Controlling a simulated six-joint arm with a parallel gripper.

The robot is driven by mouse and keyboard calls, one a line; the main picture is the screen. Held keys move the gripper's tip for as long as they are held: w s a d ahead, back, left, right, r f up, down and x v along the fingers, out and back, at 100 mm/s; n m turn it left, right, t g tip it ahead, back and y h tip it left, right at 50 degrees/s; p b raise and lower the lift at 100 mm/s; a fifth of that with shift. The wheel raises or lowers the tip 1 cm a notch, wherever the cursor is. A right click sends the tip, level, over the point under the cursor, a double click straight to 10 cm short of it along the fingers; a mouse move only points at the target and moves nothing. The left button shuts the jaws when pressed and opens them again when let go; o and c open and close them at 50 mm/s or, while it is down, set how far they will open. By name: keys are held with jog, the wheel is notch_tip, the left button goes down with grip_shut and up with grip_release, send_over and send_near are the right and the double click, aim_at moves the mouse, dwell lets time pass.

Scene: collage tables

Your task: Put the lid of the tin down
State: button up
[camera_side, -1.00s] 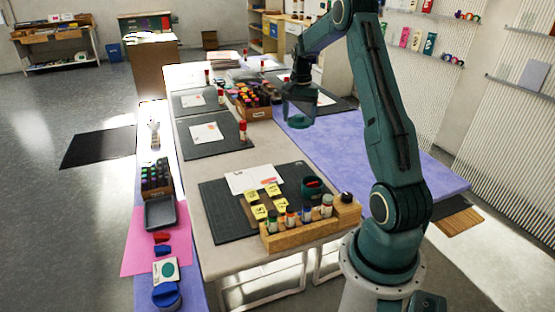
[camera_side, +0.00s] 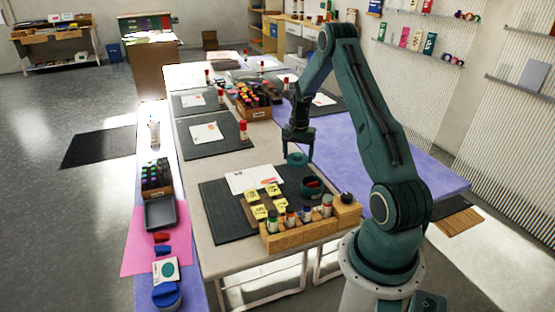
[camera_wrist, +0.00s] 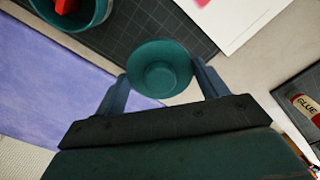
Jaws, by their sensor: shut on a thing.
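My gripper (camera_side: 298,150) is shut on the round teal lid (camera_side: 297,159), above the far right edge of the dark cutting mat. In the wrist view the lid (camera_wrist: 160,69) sits between the two fingers of my gripper (camera_wrist: 160,78). The open teal tin (camera_side: 312,187) stands on the right part of the mat, with something red inside. The tin also shows at the top left of the wrist view (camera_wrist: 45,23). The side view does not make clear whether the lid touches the table.
The dark mat (camera_side: 222,215) holds white paper (camera_side: 243,180) and several yellow notes (camera_side: 259,211). A wooden rack (camera_side: 285,238) with several bottles stands in front of the tin. A purple table (camera_side: 375,155) lies to the right. The pale tabletop (camera_side: 215,170) beyond the mat is mostly clear.

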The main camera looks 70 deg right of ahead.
aim_at(297, 173)
jog(key=shift+f, duration=0.35)
jog(key=shift+f, duration=0.1)
jog(key=shift+f, duration=2)
jog(key=shift+f, duration=0.1)
jog(key=o, duration=0.9)
jog(key=shift+o, duration=0.2)
notch_tip(297, 173, up, 12)
